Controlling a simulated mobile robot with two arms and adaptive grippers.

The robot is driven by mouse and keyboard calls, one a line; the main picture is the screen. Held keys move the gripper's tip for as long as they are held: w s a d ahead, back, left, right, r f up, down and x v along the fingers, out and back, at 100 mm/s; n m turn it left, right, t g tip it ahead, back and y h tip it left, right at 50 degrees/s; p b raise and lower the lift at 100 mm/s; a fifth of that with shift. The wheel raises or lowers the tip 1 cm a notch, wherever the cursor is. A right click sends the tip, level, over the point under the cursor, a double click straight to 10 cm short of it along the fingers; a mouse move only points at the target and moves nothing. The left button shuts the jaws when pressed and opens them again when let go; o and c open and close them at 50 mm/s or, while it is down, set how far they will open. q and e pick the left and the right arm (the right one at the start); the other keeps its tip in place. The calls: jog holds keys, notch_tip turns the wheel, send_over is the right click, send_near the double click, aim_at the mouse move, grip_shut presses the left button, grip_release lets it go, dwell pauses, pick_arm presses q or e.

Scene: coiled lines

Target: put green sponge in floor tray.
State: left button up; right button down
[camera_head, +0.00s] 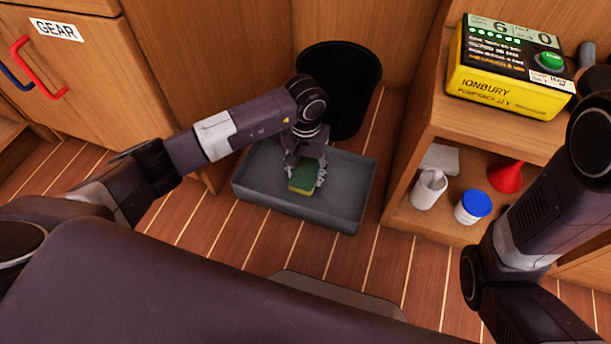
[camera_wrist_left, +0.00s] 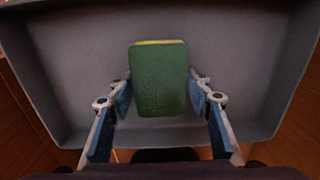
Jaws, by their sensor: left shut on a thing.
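The green sponge (camera_head: 303,180) has a green top and a yellow lower layer. It is between the fingers of my left gripper (camera_head: 305,172), which is shut on it. The sponge also shows in the left wrist view (camera_wrist_left: 160,80), with the blue-padded fingers of my left gripper (camera_wrist_left: 160,105) on both sides. The grey floor tray (camera_head: 350,190) lies on the wooden floor, and the sponge is over its inside. The tray fills most of the left wrist view (camera_wrist_left: 60,70). I cannot tell whether the sponge touches the tray bottom. My right gripper is out of view.
A black bin (camera_head: 350,75) stands behind the tray. To the right, a wooden shelf (camera_head: 425,115) holds a yellow box (camera_head: 505,85), a white roll (camera_head: 429,190), a blue-lidded jar (camera_head: 472,206) and a red funnel (camera_head: 507,177). A cabinet marked GEAR (camera_head: 95,85) is at the left.

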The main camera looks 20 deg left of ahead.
aim_at(305, 173)
pick_arm(q)
jog(key=shift+f, duration=0.15)
jog(key=o, duration=1)
notch_tip(305, 173, up, 12)
jog(key=p, duration=0.9)
jog(key=shift+r, duration=0.2)
